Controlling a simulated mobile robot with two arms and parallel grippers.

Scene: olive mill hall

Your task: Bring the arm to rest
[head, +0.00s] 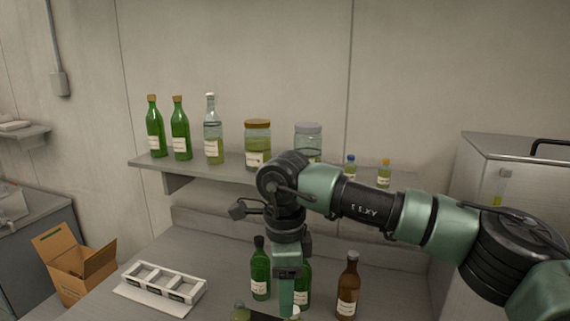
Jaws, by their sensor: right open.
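My right arm comes in from the right edge and bends down at the wrist in front of the wall shelf. My right gripper (287,287) is open and points down over the counter, among bottles. A green bottle (260,270) stands just left of it and another green bottle (305,285) is partly hidden behind it. A brown bottle (347,288) stands to its right. A small greenish bottle (241,312) shows at the bottom edge, left of the fingers. The fingertips are near the bottom edge, and I cannot tell whether they touch anything. My left gripper is out of view.
The wall shelf (205,166) holds several bottles and jars close behind my arm. A white divided tray (164,283) lies on the counter (222,262) at left. An open cardboard box (75,265) stands farther left. A steel cabinet (480,165) is at right.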

